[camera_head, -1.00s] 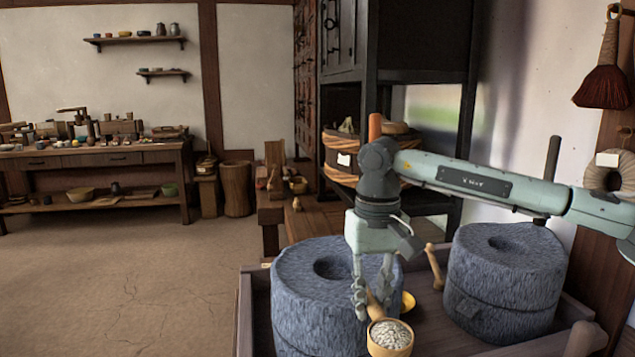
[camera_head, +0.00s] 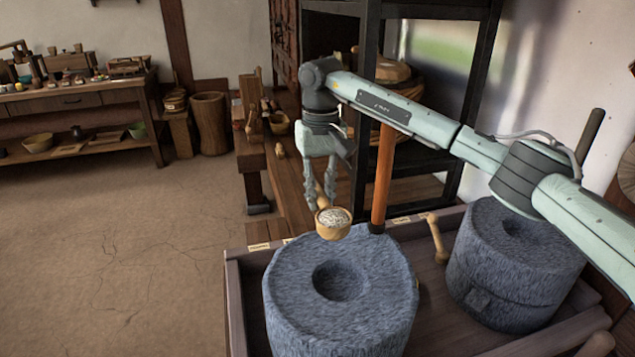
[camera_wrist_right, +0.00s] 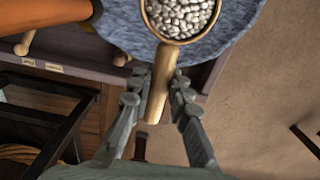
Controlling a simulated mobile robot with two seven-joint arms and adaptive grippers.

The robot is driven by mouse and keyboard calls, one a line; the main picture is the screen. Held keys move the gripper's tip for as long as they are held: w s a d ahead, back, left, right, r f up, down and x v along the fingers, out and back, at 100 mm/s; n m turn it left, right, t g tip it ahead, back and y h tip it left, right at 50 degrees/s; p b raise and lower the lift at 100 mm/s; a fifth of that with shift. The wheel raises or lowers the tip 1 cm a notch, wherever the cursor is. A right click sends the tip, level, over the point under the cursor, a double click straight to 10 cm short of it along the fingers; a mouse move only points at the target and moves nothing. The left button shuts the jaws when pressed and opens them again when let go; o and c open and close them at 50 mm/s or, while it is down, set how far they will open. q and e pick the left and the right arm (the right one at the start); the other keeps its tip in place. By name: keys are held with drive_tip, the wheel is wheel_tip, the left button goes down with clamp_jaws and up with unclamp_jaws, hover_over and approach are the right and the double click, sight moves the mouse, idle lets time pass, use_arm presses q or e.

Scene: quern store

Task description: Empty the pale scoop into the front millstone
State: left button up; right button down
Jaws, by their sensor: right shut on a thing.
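The pale scoop (camera_head: 333,231) is a light wooden bowl on a short handle, filled with pale grains. My right gripper (camera_head: 318,194) is shut on its handle, which also shows in the right wrist view (camera_wrist_right: 160,85). The scoop looks roughly level, with its bowl seen against the far rim of the nearer, left millstone (camera_head: 295,300). This blue-grey stone has a round hollow in its top, nearer the camera than the scoop. In the wrist view the stone (camera_wrist_right: 125,28) lies behind the bowl. My left gripper is not in view.
A second millstone (camera_head: 478,260) stands to the right in the same wooden tray (camera_head: 233,310). An upright orange-brown post (camera_head: 384,175) is close to the right of the scoop. A wooden peg (camera_head: 437,238) stands between the stones. A dark shelf frame (camera_head: 483,100) rises behind.

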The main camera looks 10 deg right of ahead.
drive_tip(key=shift+s+f, duration=0.2)
drive_tip(key=shift+f, duration=3.25)
drive_tip(key=shift+s+r+t, duration=0.15)
drive_tip(key=shift+r+t, duration=0.8)
drive_tip(key=shift+t, duration=0.05)
drive_tip(key=shift+w+f+g, duration=0.2)
drive_tip(key=shift+f+g, duration=0.6)
drive_tip(key=shift+g, duration=0.2)
drive_tip(key=shift+s+r+t+b, duration=0.1)
drive_tip(key=shift+r+t+b, duration=0.3)
drive_tip(key=shift+t+b, duration=0.15)
drive_tip(key=shift+r+t+b, duration=0.3)
drive_tip(key=shift+t+b, duration=0.05)
drive_tip(key=shift+b, duration=0.05)
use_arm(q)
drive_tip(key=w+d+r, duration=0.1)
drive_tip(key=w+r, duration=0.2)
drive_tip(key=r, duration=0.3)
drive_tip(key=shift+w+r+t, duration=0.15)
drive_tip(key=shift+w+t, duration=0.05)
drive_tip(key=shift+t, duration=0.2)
use_arm(e)
drive_tip(key=shift+r, duration=0.15)
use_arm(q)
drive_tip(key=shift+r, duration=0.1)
